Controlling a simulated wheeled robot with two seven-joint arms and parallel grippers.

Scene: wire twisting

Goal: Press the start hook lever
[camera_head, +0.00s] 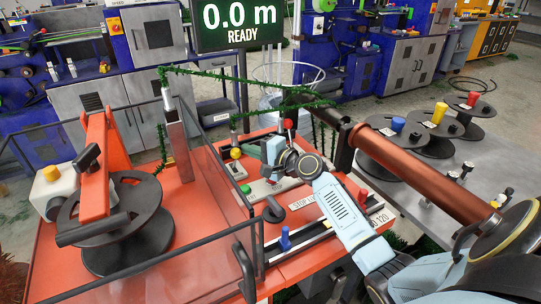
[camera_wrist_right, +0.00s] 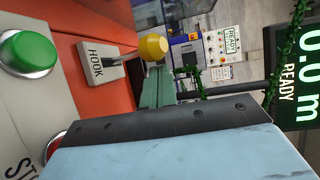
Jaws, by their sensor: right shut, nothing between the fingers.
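The start hook lever has a yellow ball knob (camera_head: 236,153) and stands on the orange machine bench, left of my right gripper in the head view. In the right wrist view its yellow knob (camera_wrist_right: 153,47) shows just beyond my fingertips, with a plate reading HOOK (camera_wrist_right: 103,62) at its base. My right gripper (camera_head: 269,152) is shut and empty, above the bench controls. A gap shows between it and the knob in the head view. Its greenish fingers (camera_wrist_right: 157,88) also show in the wrist view. My left gripper is in neither view.
A green button (camera_head: 245,188) sits near the lever; it also shows in the wrist view (camera_wrist_right: 28,52). A red knob (camera_head: 288,124) stands behind my gripper. A clear guard panel (camera_head: 215,190) is at left. The display (camera_head: 238,20) reads 0.0 m, READY.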

